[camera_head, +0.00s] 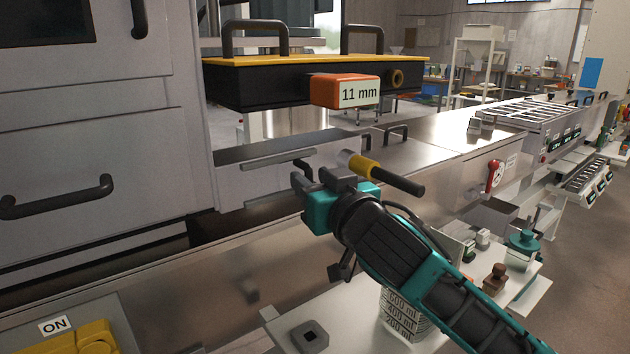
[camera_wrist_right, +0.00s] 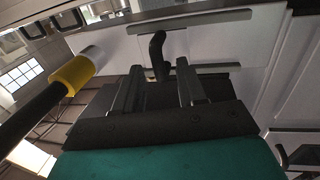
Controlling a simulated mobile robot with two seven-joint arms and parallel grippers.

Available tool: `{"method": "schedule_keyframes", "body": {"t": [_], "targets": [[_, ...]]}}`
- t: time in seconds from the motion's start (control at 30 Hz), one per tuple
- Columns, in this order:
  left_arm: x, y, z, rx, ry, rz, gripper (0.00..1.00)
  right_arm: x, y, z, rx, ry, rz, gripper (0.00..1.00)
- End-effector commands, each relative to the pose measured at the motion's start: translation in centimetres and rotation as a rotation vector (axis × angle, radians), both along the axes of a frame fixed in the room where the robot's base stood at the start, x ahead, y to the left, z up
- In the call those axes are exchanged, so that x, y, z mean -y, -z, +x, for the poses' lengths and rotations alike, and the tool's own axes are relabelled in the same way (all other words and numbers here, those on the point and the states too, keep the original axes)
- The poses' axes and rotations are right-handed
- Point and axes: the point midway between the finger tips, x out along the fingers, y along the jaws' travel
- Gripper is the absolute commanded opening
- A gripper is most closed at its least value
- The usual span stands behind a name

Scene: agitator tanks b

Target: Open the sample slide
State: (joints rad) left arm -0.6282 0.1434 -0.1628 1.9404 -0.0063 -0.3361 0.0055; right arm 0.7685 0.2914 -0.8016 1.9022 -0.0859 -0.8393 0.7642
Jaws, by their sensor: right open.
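The sample slide appears to be the flat pale plate (camera_wrist_right: 176,46) between two grey rails, with a black handle (camera_wrist_right: 158,56) on it, in the right wrist view. In the head view the handle (camera_head: 304,165) shows just beyond my fingertips, and the slide is partly hidden by my gripper. My right gripper (camera_head: 318,180) is open, its fingers pointing at the panel. In the right wrist view the handle lies between the lines of the two fingers of the gripper (camera_wrist_right: 160,82); I cannot tell whether they touch it. My left gripper is not in view.
A tap-like spout with a yellow collar and black grip (camera_head: 372,168) sticks out close right of my gripper. A black box with a yellow top (camera_head: 290,80) and an "11 mm" label stands above. A white shelf (camera_head: 350,330) with a graduated beaker (camera_head: 402,312) is below my arm.

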Motion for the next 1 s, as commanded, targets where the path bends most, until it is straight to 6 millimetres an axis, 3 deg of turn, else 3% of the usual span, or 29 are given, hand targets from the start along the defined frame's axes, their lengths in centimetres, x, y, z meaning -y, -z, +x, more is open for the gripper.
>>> {"method": "schedule_keyframes", "body": {"t": [0.23,0.67,1.0], "targets": [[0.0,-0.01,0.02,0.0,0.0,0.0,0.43,-0.02,0.01,0.05,0.0,0.0,0.0,0.4],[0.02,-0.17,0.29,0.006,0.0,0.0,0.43,0.01,0.02,0.04,-0.001,0.001,0.0,0.0],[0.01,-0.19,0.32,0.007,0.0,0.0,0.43,0.05,0.02,0.06,-0.001,0.002,0.0,0.0]]}}
